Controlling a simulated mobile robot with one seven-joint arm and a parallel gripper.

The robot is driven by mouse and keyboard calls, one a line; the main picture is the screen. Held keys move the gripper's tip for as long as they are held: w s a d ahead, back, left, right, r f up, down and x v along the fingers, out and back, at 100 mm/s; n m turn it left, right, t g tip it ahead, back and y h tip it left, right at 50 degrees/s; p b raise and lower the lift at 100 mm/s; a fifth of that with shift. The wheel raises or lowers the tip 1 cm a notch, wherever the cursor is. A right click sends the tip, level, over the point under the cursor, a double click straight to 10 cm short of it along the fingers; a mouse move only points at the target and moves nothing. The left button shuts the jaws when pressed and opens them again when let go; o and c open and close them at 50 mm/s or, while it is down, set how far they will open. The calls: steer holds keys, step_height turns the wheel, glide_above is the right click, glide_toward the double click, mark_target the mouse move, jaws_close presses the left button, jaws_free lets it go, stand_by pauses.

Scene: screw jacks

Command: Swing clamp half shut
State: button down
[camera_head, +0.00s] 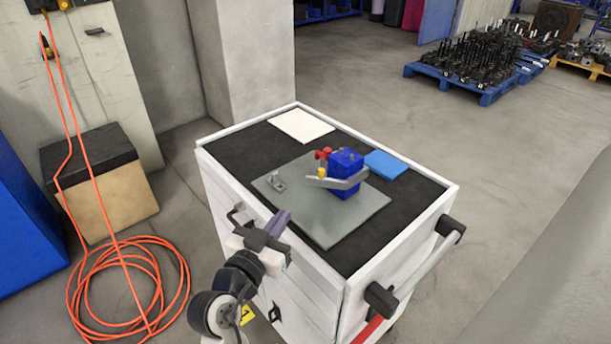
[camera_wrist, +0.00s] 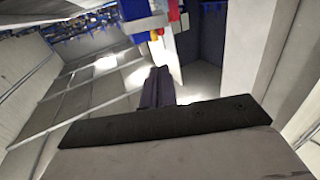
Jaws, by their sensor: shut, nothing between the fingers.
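The swing clamp has a blue block body (camera_head: 346,165) on a grey plate (camera_head: 325,225) on the cart top. A grey clamp arm (camera_head: 340,184) crosses the body's near side, its free end reaching left. Red parts (camera_head: 322,153) and a yellow part (camera_head: 321,172) sit at the body's left. My gripper (camera_head: 281,220), with purple fingers, is shut and empty near the cart's front left edge, away from the clamp. In the wrist view my fingers (camera_wrist: 160,78) are together; the blue body (camera_wrist: 135,10) shows above them.
A white sheet (camera_head: 301,125) and a blue flat piece (camera_head: 385,164) lie on the black cart top, behind the clamp. The white cart (camera_head: 270,265) has a raised rim and a handle (camera_head: 420,265) at right. An orange hose (camera_head: 125,290) coils on the floor at left.

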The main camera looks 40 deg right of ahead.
mark_target(319, 174)
steer(key=d+b, duration=0.1)
steer(key=b, duration=0.5)
steer(key=d+f+b, duration=0.1)
steer(key=b, duration=0.2)
steer(key=shift+w+d+g, duration=0.25)
steer(key=shift+d+g, duration=0.1)
steer(key=shift+g, duration=0.05)
steer(key=p+x, duration=0.1)
steer(key=x, duration=0.2)
steer(key=p+x, duration=0.1)
steer(key=x, duration=0.3)
steer(key=r+p+x, duration=0.1)
steer(key=x, duration=0.2)
steer(key=shift+w+d+p, duration=0.15)
steer(key=shift+d+p, duration=0.05)
steer(key=shift+p, duration=0.1)
steer(key=shift+w+d+f, duration=0.1)
steer(key=shift+w+d, duration=0.15)
steer(key=shift+d, duration=0.25)
steer(key=shift+w+f+m+b, duration=0.1)
steer(key=shift+w+m+b, duration=0.1)
steer(key=shift+m+b, duration=0.15)
steer(key=shift+g+h, duration=0.3)
steer(key=shift+g, duration=0.1)
